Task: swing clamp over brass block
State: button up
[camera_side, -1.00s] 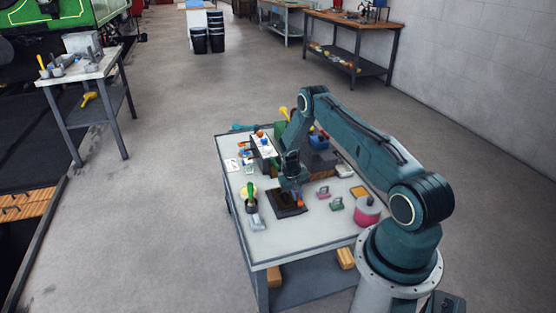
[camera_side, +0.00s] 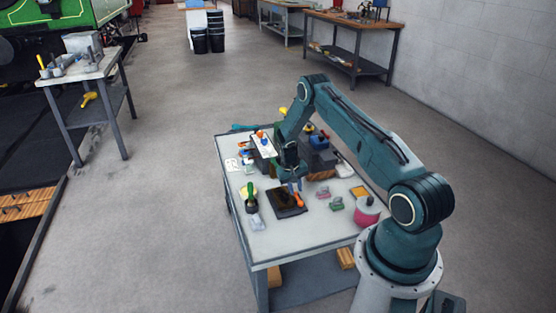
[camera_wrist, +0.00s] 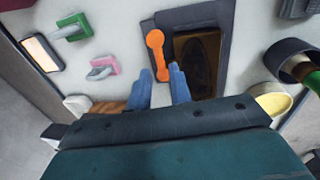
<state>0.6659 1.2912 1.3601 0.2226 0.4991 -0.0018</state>
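A dark rectangular fixture (camera_side: 283,208) lies on the bench top; its frame also shows in the wrist view (camera_wrist: 226,42). Inside the frame is a dark brown, brassy surface (camera_wrist: 196,62); I cannot make out a separate block. An orange clamp arm (camera_wrist: 156,52) with rounded ends lies along the left side of the frame in the wrist view, beside the opening and not across it. It is small and orange in the side view (camera_side: 299,200). My gripper (camera_wrist: 160,76) has its two blue fingers apart, with the clamp's near end close to the gap between the tips. Contact cannot be told.
Pink (camera_side: 323,192) and green (camera_side: 336,203) small clamps stand right of the fixture, with a pink round container (camera_side: 367,211) beyond. A dark cup with a green-handled tool (camera_side: 250,198) stands to the left. The bench's front is clear.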

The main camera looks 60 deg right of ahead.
notch_tip(320, 180, up, 10)
jog(key=w+a, duration=0.1)
jog(key=shift+w+a, duration=0.2)
dwell(0.4)
jog(key=a+r+n+t, duration=0.2)
jog(key=a+r, duration=0.8)
jog(key=r, duration=0.5)
jog(key=a+r+n+t, duration=0.2)
jog(key=a+r, duration=0.7)
jog(key=r, duration=0.5)
jog(key=s+a+r+n+t, duration=0.1)
jog(key=s+a+r+n, duration=0.1)
jog(key=s+a+r, duration=0.65)
jog(key=s+a+n+t+y, duration=0.1)
jog(key=s+a+n+t, duration=0.1)
jog(key=s+a, duration=0.6)
jog(key=s, duration=0.5)
jog(key=shift+s+f+n+y, duration=0.25)
jog(key=shift+f+n+y, duration=0.05)
jog(key=shift+n, duration=0.1)
